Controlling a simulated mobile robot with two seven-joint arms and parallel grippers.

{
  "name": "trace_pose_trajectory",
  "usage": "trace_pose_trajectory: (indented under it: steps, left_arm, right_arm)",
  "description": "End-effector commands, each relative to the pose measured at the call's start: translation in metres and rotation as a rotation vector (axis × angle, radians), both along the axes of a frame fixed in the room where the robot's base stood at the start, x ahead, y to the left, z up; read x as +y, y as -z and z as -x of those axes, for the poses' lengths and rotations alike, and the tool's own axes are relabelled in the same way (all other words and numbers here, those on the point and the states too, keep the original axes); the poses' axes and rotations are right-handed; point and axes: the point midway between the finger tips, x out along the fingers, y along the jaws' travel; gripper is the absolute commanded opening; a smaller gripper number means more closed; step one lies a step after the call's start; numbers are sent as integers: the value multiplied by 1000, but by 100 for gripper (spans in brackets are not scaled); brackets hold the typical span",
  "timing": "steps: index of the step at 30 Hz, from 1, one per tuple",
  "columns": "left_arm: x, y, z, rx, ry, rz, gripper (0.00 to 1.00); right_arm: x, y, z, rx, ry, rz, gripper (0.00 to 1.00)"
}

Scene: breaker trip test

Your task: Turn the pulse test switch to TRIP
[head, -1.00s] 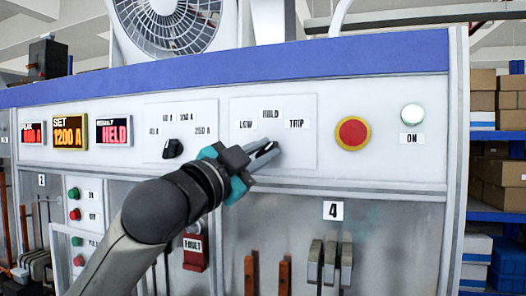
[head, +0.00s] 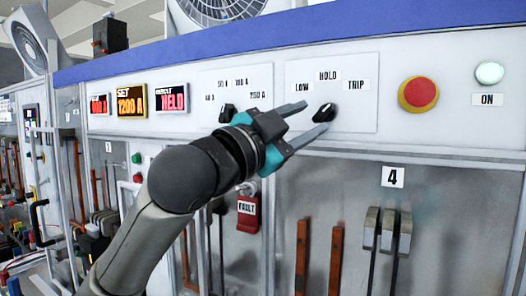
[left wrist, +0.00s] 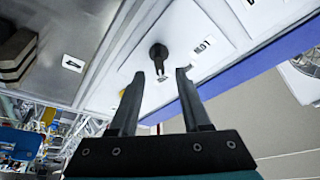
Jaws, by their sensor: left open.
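The pulse test switch is a black knob (head: 323,113) on a white panel, below the labels LOW (head: 302,88), HOLD (head: 328,75) and TRIP (head: 356,85). Which label it points to is hard to tell. My left gripper (head: 312,117) is open in front of the panel, its fingertips close to the knob, one above and one below it. In the left wrist view the knob (left wrist: 158,54) shows just beyond the gap between the open fingers (left wrist: 160,75); nothing is held. My right gripper is not in view.
A second black selector knob (head: 227,113) sits to the left. A red emergency button (head: 418,94) and a lit ON lamp (head: 489,73) are to the right. Red displays (head: 172,100) show HELD. A red FAULT tag (head: 248,213) hangs below my arm.

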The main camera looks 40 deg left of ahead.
Motion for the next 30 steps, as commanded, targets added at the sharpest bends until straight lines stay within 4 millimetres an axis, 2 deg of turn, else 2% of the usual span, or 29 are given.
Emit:
trace_pose_trajectory:
  steps: [3, 21, 30]
  left_arm:
    - [1, 8, 14, -3, -1, -3, 48]
    - [4, 23, 71, -4, -1, -3, 48]
    - [5, 29, 98, -3, 0, -2, 48]
  right_arm:
    - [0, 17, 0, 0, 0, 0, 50]
    - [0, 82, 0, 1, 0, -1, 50]
    - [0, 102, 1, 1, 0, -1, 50]
